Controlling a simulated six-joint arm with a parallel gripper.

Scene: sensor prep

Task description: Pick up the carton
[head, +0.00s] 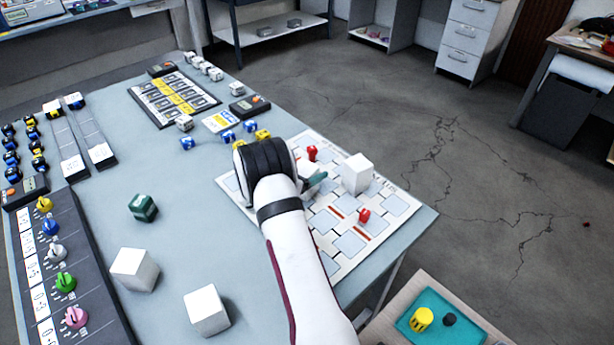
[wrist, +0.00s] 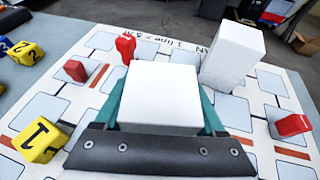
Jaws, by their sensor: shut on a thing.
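My gripper (wrist: 162,98) has its teal fingers on both sides of a plain white carton (wrist: 162,92) and is shut on it. The carton's bright top face shows in the wrist view, above the printed mat (wrist: 250,82). I cannot tell if its bottom touches the mat.
Red pieces (wrist: 125,45) (wrist: 75,70) (wrist: 293,125) stand around the gripper. A yellow numbered cube (wrist: 40,140) is at its left. Two white blocks (head: 134,274) (head: 207,309) and a green cube (head: 143,207) sit on the table, left of my arm. A knob panel (head: 66,281) lines the left edge.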

